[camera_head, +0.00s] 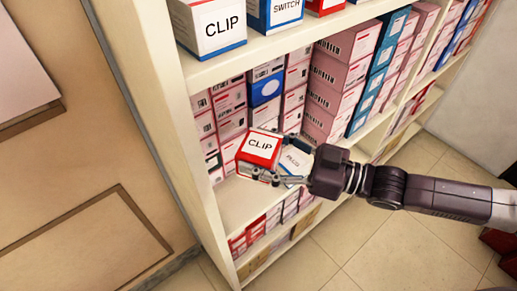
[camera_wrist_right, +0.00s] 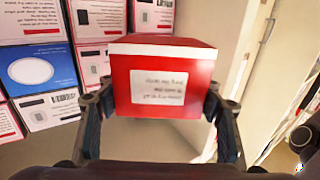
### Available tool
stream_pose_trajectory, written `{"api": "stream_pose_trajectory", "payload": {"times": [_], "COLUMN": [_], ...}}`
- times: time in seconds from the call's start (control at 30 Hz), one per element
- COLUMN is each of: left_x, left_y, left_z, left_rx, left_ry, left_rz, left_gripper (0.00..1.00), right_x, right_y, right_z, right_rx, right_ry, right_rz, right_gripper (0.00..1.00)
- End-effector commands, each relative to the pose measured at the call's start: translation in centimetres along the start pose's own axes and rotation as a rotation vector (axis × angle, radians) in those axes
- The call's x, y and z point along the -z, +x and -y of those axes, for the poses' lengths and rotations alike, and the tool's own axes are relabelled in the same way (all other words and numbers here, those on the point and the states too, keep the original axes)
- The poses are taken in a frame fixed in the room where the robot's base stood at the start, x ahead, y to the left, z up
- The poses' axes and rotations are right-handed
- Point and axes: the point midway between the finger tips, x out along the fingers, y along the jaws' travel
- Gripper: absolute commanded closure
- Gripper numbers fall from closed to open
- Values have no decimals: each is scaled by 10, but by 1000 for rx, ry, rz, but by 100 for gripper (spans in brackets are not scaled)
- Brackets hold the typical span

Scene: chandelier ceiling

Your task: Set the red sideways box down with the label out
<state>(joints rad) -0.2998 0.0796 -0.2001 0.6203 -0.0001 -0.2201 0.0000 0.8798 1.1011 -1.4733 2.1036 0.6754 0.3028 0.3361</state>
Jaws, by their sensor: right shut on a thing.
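The red box (camera_head: 258,151) has a white top label reading "CLIP" and is in my right gripper (camera_head: 278,158). It is at the front of the middle shelf, near its left end. In the right wrist view the red box (camera_wrist_right: 160,85) sits between the two dark fingers of my right gripper (camera_wrist_right: 160,115), with a white text label facing the camera. I cannot tell whether its underside touches the shelf. My left gripper is not in view.
Stacked pink and white boxes (camera_head: 232,122) fill the back of the middle shelf (camera_head: 240,203). The upper shelf holds a white box labelled "CLIP" (camera_head: 212,27) and a blue "SWITCH" box (camera_head: 274,12). The shelf's left side panel (camera_head: 150,95) stands close to the red box. The tiled floor (camera_head: 365,250) is open in front.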

Motion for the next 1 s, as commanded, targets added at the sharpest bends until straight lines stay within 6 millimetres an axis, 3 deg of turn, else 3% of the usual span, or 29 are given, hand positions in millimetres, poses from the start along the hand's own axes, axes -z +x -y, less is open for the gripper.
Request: {"api": "stream_pose_trajectory", "payload": {"times": [0.6,1.0], "left_x": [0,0], "left_y": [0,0], "left_z": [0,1], "left_rx": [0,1], "left_ry": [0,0], "left_rz": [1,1], "left_gripper": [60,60], "right_x": [0,-1], "right_y": [-22,-28], "right_z": [-3,-2], "right_rx": [278,334], "right_ry": [-2,2], "right_rz": [2,4], "right_gripper": [66,66]}}
